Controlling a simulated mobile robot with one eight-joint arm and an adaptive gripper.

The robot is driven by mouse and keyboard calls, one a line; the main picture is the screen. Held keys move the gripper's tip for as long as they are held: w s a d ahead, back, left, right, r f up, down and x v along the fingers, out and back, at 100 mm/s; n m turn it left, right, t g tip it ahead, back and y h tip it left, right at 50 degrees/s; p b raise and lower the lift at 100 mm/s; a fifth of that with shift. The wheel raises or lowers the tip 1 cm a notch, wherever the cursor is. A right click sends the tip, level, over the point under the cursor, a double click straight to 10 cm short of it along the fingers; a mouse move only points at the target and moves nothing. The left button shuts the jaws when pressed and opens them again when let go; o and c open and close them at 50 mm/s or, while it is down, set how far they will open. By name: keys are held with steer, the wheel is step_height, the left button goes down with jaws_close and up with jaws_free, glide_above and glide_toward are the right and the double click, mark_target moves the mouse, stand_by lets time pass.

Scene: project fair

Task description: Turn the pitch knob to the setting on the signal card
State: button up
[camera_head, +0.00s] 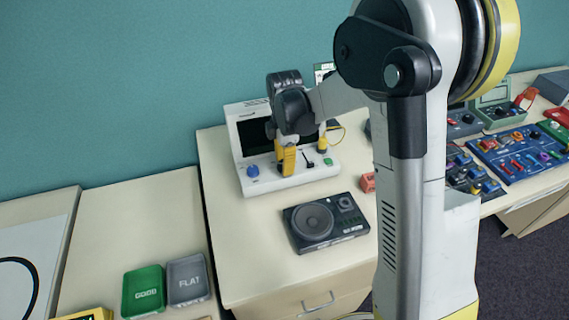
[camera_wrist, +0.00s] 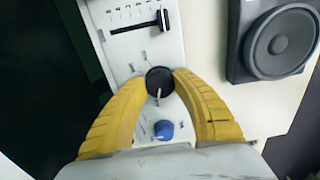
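A white console (camera_head: 247,130) with a dark screen stands on the middle table. Its front panel carries a blue knob (camera_head: 253,171), a black slider (camera_head: 308,160) and a black knob with a pale pointer mark (camera_wrist: 158,76). My gripper (camera_wrist: 160,80) has its yellow fingertips closed in on both sides of the black knob, and they look to touch it. In the head view my gripper (camera_head: 287,170) hides that knob. The blue knob (camera_wrist: 163,130) is free between the fingers, nearer the palm. A small green and white card (camera_head: 323,72) shows partly behind my arm; its setting is unreadable.
A black speaker box (camera_head: 313,221) lies in front of the console, with a small red block (camera_head: 368,182) to its right. Green GOOD (camera_head: 143,291) and grey FLAT (camera_head: 187,280) trays sit at lower left. Circuit boards (camera_head: 520,150) fill the right table.

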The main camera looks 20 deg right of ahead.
steer(key=shift+m, duration=0.4)
steer(key=m, duration=0.4)
steer(key=shift+m, duration=0.4)
steer(key=m, duration=1)
steer(key=shift+m, duration=0.4)
steer(key=m, duration=0.4)
steer(key=shift+m, duration=0.4)
steer(key=o, duration=1.2)
